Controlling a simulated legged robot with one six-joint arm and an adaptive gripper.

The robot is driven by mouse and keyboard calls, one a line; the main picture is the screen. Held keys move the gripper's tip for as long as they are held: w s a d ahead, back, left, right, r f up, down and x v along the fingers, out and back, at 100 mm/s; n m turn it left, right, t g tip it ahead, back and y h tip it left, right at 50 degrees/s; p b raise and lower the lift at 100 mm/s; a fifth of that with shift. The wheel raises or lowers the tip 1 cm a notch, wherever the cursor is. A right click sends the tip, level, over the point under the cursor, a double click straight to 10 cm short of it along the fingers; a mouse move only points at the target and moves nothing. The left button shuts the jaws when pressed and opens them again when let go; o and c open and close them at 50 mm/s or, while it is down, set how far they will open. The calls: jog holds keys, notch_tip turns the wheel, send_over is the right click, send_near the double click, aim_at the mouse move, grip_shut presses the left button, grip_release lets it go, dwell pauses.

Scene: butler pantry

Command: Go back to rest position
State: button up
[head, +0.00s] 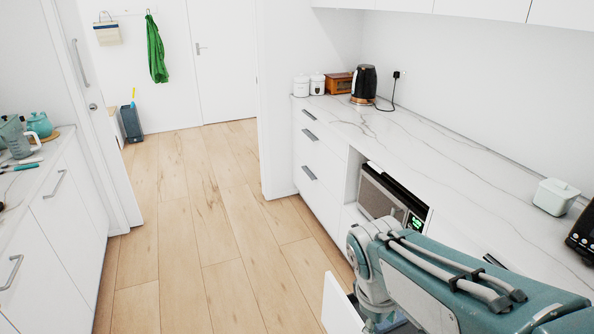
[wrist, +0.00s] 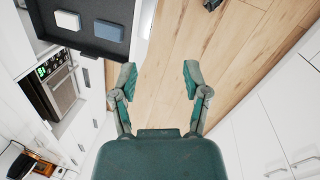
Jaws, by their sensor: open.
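My gripper (wrist: 158,78) shows in the wrist view with its two teal fingers spread wide and nothing between them. It hangs over the wood floor, to the right of an open drawer (wrist: 88,45) with a dark inside. A white block-like item (wrist: 67,20) and a blue one (wrist: 108,32) lie apart in that drawer. In the head view my teal arm reaches in from the lower right, and my gripper is hidden. The open drawer's white front (head: 340,306) shows beside the arm.
The right counter (head: 440,150) holds a black kettle (head: 364,84), white canisters and a pale lidded box (head: 556,196). A microwave (head: 390,203) sits in a niche below. The left counter holds a teal teapot (head: 40,125). The wood floor (head: 190,235) between is clear.

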jog(key=s+d+r+m+t+y, duration=0.1)
jog(key=s+r+m+t+y, duration=0.1)
jog(key=s+r+m+t, duration=0.3)
jog(key=shift+s+d+r+m, duration=0.25)
jog(key=shift+r+m, duration=0.35)
jog(key=shift+m, duration=0.8)
